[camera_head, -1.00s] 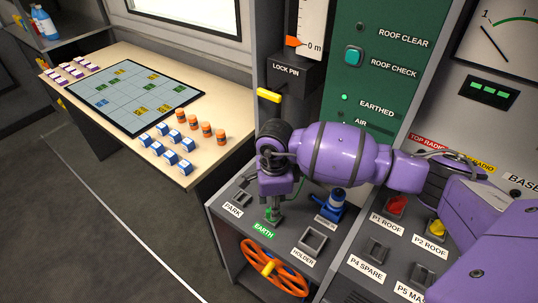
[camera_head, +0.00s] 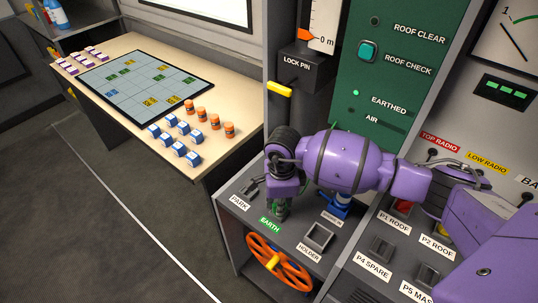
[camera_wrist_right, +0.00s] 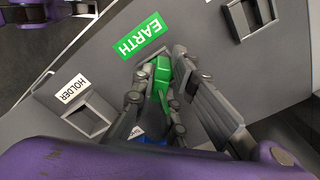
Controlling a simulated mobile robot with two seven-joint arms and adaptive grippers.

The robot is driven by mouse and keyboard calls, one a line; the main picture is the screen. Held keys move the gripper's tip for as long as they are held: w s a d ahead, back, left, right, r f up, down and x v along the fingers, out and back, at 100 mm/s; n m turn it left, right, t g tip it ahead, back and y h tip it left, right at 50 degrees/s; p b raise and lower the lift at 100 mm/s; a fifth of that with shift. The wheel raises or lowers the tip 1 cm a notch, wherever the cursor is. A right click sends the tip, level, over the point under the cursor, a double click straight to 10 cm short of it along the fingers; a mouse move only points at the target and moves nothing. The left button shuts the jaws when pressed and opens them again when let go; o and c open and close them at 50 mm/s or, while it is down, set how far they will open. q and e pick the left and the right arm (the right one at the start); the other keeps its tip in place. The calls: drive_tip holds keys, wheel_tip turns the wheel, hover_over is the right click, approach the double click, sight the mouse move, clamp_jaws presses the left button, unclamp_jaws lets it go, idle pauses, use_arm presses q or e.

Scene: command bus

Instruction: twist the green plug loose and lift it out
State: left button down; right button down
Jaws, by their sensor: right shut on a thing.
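The green plug (camera_wrist_right: 162,78) stands by the EARTH label (camera_wrist_right: 141,36) and sits between the fingers of my right gripper (camera_wrist_right: 160,90) in the right wrist view. That gripper is shut on it. In the head view my right gripper (camera_head: 279,210) points down at the EARTH spot, and the plug is mostly hidden behind the fingers. I cannot tell whether the plug is still seated. My left gripper does not show.
The empty HOLDER socket (camera_head: 318,237) lies to the right. A blue plug (camera_head: 338,208) stands behind it, partly covered by my arm. An orange handwheel (camera_head: 279,262) is on the front face. A table (camera_head: 225,103) with a grid board stands at left.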

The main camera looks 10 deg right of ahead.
drive_tip(key=shift+n+b, duration=0.45)
drive_tip(key=shift+n, duration=1.25)
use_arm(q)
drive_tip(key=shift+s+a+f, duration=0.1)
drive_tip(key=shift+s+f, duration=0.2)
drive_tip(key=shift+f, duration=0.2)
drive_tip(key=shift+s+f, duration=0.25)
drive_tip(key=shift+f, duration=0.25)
use_arm(e)
drive_tip(key=shift+n, duration=0.3)
drive_tip(key=shift+n+b, duration=0.45)
drive_tip(key=shift+n, duration=0.15)
drive_tip(key=shift+n+b, duration=0.5)
drive_tip(key=shift+n, duration=0.9)
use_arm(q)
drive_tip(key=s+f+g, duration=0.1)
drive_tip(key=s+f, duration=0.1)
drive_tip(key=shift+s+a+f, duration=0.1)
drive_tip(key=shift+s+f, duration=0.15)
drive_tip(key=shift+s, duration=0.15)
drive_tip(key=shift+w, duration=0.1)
